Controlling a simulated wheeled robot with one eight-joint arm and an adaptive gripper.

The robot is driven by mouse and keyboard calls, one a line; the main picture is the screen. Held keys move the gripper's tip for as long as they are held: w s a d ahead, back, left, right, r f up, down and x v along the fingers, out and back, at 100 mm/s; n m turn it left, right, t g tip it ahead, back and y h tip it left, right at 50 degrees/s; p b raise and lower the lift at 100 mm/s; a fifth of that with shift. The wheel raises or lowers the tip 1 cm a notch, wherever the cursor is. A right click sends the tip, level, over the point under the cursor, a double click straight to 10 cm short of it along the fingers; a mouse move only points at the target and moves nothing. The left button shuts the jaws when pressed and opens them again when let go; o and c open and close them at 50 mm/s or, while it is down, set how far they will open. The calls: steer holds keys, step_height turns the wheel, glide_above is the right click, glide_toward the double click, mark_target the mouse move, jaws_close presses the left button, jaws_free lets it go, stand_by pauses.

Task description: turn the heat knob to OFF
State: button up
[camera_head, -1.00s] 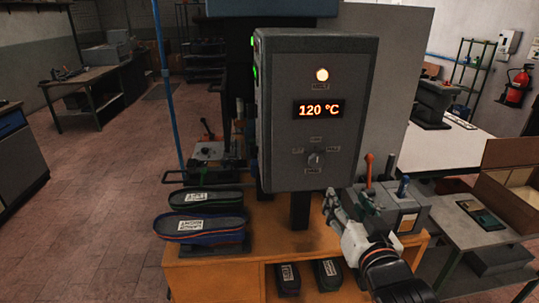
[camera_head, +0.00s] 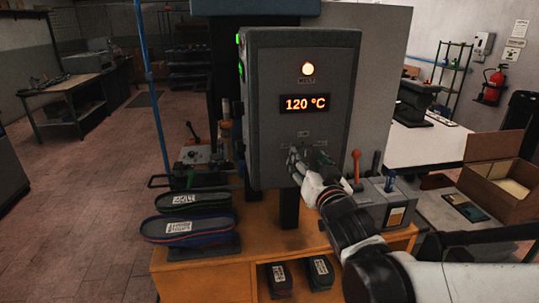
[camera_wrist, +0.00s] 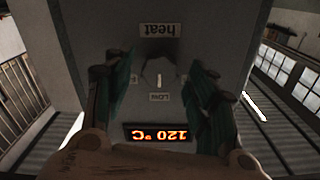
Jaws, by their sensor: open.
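The heat knob (camera_wrist: 159,70) is a dark round knob with a white pointer mark on the grey panel of the press's control box (camera_head: 300,70). The wrist view is upside down, with the "heat" label (camera_wrist: 159,30) above the knob. The pointer faces the LOW label (camera_wrist: 159,97). Side labels are partly covered by the fingers. My gripper (camera_head: 298,163) is open in front of the panel, and hides the knob in the head view. In the wrist view its green-padded fingers stand one on each side of the knob, with gaps between; contact is not visible.
The display (camera_head: 305,104) reads 120 °C, under a lit lamp (camera_head: 307,69). Insoles (camera_head: 187,227) lie on the orange bench (camera_head: 200,263) at left. A grey device with an orange-topped lever (camera_head: 357,160) stands right, close to my arm.

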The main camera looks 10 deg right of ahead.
steer(key=shift+w, duration=0.85)
steer(key=c, duration=1)
steer(key=shift+c, duration=0.2)
steer(key=shift+n, duration=0.4)
steer(key=n, duration=0.4)
steer(key=shift+n, duration=0.4)
steer(key=n+p, duration=0.1)
steer(key=n, duration=0.4)
steer(key=shift+n, duration=0.3)
